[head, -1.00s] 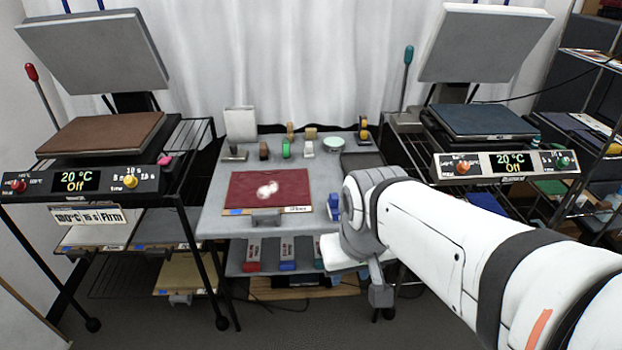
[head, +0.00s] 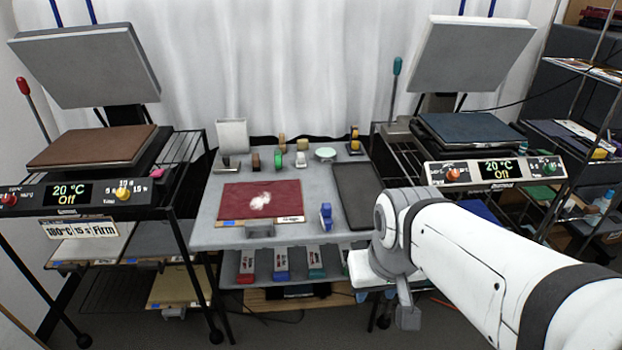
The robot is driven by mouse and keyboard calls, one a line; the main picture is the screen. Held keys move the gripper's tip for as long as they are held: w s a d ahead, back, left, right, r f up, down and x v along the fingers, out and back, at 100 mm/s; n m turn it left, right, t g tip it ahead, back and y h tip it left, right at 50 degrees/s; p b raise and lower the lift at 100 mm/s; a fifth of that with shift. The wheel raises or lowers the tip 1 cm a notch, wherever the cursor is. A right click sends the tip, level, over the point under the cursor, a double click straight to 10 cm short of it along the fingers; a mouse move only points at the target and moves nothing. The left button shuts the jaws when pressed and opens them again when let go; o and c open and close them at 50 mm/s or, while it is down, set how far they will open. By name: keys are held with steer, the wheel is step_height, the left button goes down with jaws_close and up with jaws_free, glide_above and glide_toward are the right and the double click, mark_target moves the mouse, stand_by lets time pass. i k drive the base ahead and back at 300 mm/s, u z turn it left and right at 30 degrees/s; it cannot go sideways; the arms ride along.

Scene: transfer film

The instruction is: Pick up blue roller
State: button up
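A small blue roller (head: 326,216) stands on the grey table (head: 208,222), near its front edge, between the dark red sheet and a dark tray. My arm (head: 440,240) comes in from the lower right, and its bent joint is right of the roller, apart from it. My gripper is not clearly visible; pale blue tips show low under the arm, below the table's front right corner, too small to tell whether they are open or shut. Other rollers with red, blue and teal ends (head: 281,264) lie on the lower shelf.
A dark red sheet (head: 285,193) with a white print lies left of the roller. A dark tray (head: 362,190) lies right of it. Several tapes and small tools stand at the back. Heat presses stand on the left (head: 90,148) and right (head: 470,133).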

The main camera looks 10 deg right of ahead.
mark_target(325, 214)
steer(key=u, duration=0.05)
steer(key=i, duration=1)
steer(key=z, duration=0.05)
